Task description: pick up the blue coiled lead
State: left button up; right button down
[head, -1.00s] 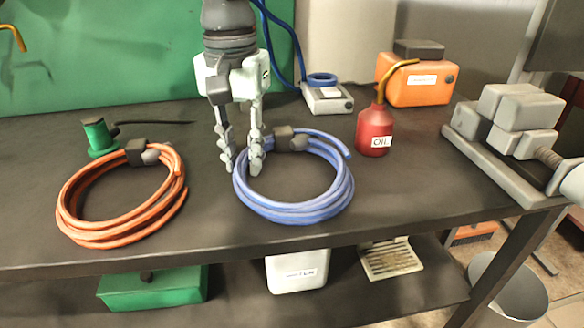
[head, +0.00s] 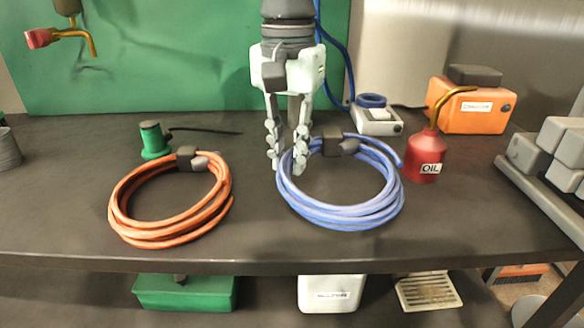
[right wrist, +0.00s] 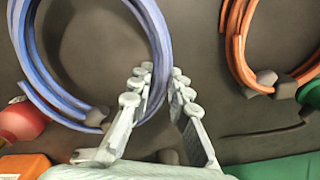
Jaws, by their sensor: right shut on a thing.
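The blue coiled lead (head: 345,217) appears to lie on the dark workbench, with a dark block (head: 341,146) at its back. My right gripper (head: 287,168) points down at the coil's left side and is shut on its strands. In the right wrist view the blue lead (right wrist: 161,40) runs in between the two pale fingers (right wrist: 161,75). The fingers hide part of the lead there. My left gripper is not in view.
An orange coil (head: 122,222) lies to the left, with a green spool-like object (head: 153,140) behind it. A red oil can (head: 424,160) stands close to the right of the blue lead. A grey vise (head: 548,150) is at far right. Bench front is clear.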

jog(key=a+r, duration=0.8)
jog(key=a, duration=0.3)
jog(key=shift+a, duration=0.35)
jog(key=shift+s, duration=0.1)
